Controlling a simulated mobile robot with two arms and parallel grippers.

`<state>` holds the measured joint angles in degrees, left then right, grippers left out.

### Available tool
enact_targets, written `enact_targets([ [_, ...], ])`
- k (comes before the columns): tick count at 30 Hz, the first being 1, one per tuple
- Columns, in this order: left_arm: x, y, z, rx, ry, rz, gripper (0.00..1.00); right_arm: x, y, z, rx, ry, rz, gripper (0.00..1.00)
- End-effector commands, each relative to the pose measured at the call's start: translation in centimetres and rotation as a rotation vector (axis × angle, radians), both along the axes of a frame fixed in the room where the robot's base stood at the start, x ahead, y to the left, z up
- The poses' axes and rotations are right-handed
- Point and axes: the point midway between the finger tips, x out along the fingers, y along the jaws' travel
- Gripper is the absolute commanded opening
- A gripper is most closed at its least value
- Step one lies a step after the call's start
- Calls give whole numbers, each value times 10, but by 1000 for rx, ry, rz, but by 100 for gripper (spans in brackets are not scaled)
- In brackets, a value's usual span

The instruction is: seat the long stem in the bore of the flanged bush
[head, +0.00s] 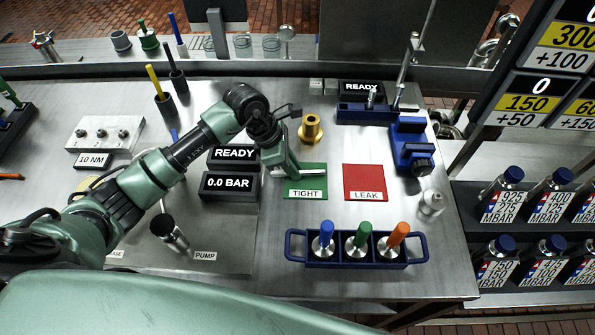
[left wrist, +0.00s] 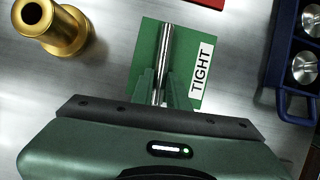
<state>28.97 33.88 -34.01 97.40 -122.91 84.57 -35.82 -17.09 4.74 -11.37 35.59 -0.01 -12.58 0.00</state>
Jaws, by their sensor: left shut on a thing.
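The long stem (head: 313,173) is a thin bright metal rod. My left gripper (head: 290,174) is shut on it over the green TIGHT mat (head: 305,184). In the left wrist view the stem (left wrist: 166,45) runs out between the fingers (left wrist: 162,92), away from the palm. It looks roughly level in the head view; its height above the mat is hard to tell. The flanged bush (head: 311,128) is brass, standing on the table behind the gripper, apart from the stem. It also shows at upper left in the wrist view (left wrist: 50,27). My right gripper is not seen.
A red LEAK mat (head: 365,182) lies right of the green one. A blue rack (head: 296,248) with several coloured-handled parts stands in front. Black display boxes (head: 231,187) are to the left, a blue vise (head: 404,150) to the right. Bare table surrounds the bush.

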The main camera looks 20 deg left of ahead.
Motion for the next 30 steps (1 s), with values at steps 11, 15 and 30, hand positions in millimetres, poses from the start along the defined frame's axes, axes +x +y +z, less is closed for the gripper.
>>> enact_targets([
  [11, 0, 0, 1, 0, -1, 0, 0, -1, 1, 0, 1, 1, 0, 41],
  [15, 0, 0, 1, -1, -1, 0, 0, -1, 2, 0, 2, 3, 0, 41],
  [30, 0, 0, 1, -1, -1, 0, 0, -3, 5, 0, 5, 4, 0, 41],
])
